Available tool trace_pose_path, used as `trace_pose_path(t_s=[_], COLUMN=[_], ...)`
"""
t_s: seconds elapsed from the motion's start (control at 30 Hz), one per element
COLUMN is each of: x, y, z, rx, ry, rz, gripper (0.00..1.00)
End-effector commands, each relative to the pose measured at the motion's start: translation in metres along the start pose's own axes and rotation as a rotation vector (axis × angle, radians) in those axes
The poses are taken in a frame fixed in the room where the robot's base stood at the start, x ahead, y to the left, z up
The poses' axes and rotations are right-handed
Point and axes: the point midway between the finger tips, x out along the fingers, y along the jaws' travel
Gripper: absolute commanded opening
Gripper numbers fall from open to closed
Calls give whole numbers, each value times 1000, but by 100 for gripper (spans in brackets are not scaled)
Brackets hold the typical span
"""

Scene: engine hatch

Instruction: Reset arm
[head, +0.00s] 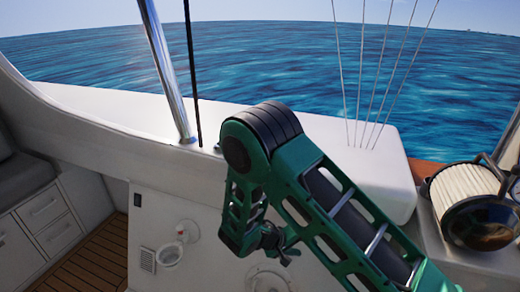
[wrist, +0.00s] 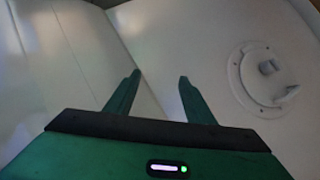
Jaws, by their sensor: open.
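My gripper (wrist: 160,82) shows in the wrist view with its two green fingers apart and nothing between them. Ahead of it is a plain white wall. A round white hatch (wrist: 240,78) with a handle is on that wall, to the right of the fingers and apart from them. In the head view my green arm is folded at its elbow, and its lower part hangs in front of the white wall. The round hatch (head: 268,280) shows partly at the bottom edge there. My fingertips cannot be made out clearly in the head view.
A metal post (head: 168,70) and thin wires (head: 362,85) rise near the arm. A ribbed cylindrical device (head: 470,200) stands at the right. A white holder ring (head: 168,255) is on the wall. Drawers (head: 42,208) and wooden floor (head: 90,255) lie at the left.

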Motion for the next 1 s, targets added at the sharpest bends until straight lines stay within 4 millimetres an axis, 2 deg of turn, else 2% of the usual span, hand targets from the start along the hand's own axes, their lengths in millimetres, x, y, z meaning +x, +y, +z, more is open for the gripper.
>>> trace_pose_path(t_s=[0.03,0.1,0.27,0.5,0.67,0.8,1.0], x=[-2,-3,-7,-17,-28,-40,-62], y=[25,54,117,204,254,292,334], z=[-1,2,16,52,86,120,172], rx=[36,76,162,288,369,438,533], ry=[-35,-83,-184,-315,-387,-438,-491], rz=[-16,-38,-94,-190,-261,-326,-423], gripper=[49,49,49,49,49,49,49])
